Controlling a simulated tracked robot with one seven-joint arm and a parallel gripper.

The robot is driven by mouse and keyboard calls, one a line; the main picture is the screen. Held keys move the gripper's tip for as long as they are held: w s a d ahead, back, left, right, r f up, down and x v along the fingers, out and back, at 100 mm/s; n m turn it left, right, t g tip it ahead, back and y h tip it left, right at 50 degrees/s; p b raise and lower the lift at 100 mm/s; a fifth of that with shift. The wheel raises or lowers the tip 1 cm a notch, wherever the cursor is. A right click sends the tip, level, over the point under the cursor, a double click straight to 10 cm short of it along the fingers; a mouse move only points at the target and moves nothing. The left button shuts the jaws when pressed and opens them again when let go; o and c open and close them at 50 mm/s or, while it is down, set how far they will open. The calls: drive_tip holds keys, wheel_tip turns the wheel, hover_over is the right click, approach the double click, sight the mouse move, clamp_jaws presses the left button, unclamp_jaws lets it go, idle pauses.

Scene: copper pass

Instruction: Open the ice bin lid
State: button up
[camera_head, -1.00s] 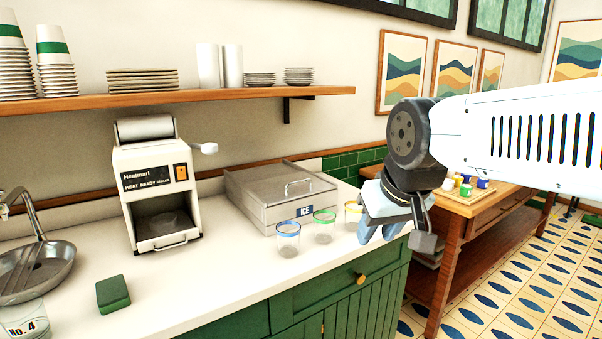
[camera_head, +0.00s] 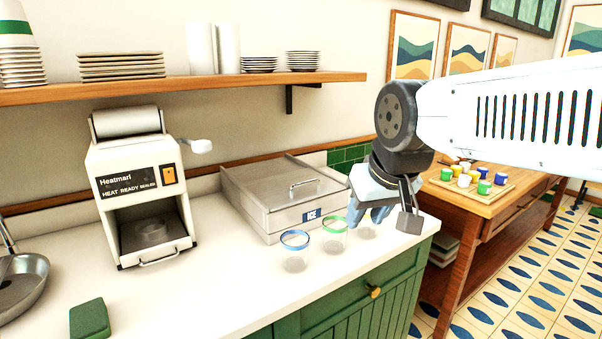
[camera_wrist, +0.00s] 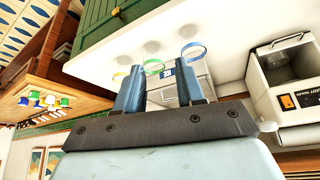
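The ice bin (camera_head: 275,212) is a steel box on the white counter with a blue ICE label on its front. Its lid (camera_head: 270,180) is shut, with a bar handle (camera_head: 304,186) on top near the front. My gripper (camera_head: 388,215) is in the air at the right of the bin, above the counter's front edge, apart from the handle. In the wrist view its two blue fingers (camera_wrist: 157,92) stand apart with nothing between them. The bin front also shows in the wrist view (camera_wrist: 190,82), partly hidden behind a finger.
A blue-rimmed glass (camera_head: 295,252) and a green-rimmed glass (camera_head: 334,236) stand before the bin. A third glass (camera_head: 368,228) is partly hidden by my gripper. A Heatmart sealer (camera_head: 140,190) stands left of the bin. A shelf (camera_head: 200,88) runs above. A wooden table (camera_head: 490,195) holds coloured cups.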

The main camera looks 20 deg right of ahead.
drive_tip(key=shift+w+a, duration=0.1)
wheel_tip(320, 180, up, 5)
drive_tip(key=m+g, duration=0.4)
drive_tip(key=m, duration=1)
hover_over(308, 182)
drive_tip(key=s, duration=0.2)
drive_tip(key=shift+y, duration=0.3)
drive_tip(key=f, duration=0.4)
drive_tip(key=w+f, duration=0.1)
drive_tip(key=f, duration=0.3)
drive_tip(key=w+f, duration=0.1)
drive_tip(key=f, duration=0.4)
clamp_jaws()
